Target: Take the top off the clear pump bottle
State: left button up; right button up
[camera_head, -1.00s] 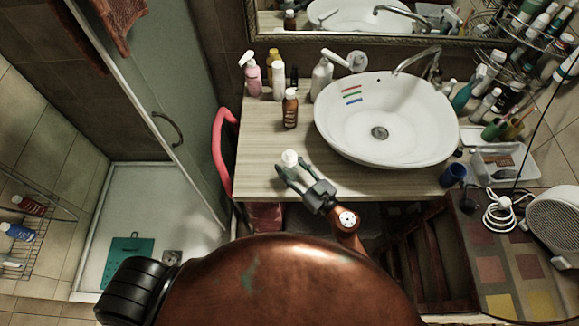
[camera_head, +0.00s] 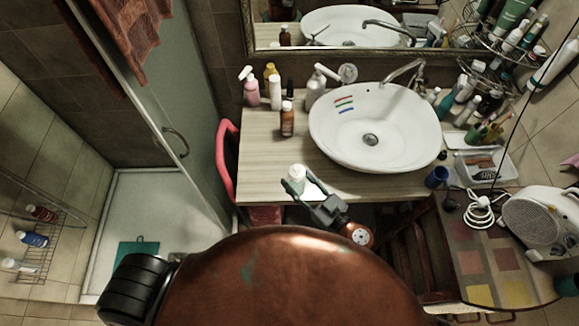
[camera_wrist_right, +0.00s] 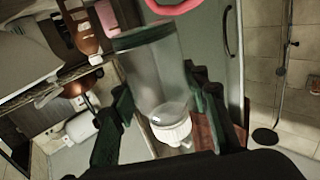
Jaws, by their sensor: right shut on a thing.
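The clear pump bottle (camera_wrist_right: 155,75) is a see-through cylinder, held between the dark fingers of my right gripper (camera_wrist_right: 160,115) in the right wrist view. Its white top (camera_wrist_right: 174,130) is on it, at the end nearer the wrist camera. In the head view the white top (camera_head: 297,172) shows over the counter's front part, at the tips of my right gripper (camera_head: 307,193), which is shut on the bottle. Most of the bottle is hard to make out there. I cannot tell if its base touches the counter. My left gripper is not in view.
A brown bottle (camera_head: 287,120), a pink spray bottle (camera_head: 250,90) and a grey-white pump bottle (camera_head: 315,88) stand at the back. A blue cup (camera_head: 437,177) stands at the front right.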

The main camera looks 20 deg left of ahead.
aim_at(296, 185)
jog(key=s+d, duration=0.1)
jog(key=s+d+r, duration=0.1)
jog(key=s, duration=0.1)
jog(key=s+d+r, duration=0.1)
jog(key=shift+s+r+p, duration=0.2)
jog(key=shift+s+p, duration=0.05)
jog(key=shift+p, duration=0.05)
jog(key=o, duration=0.6)
grip_shut()
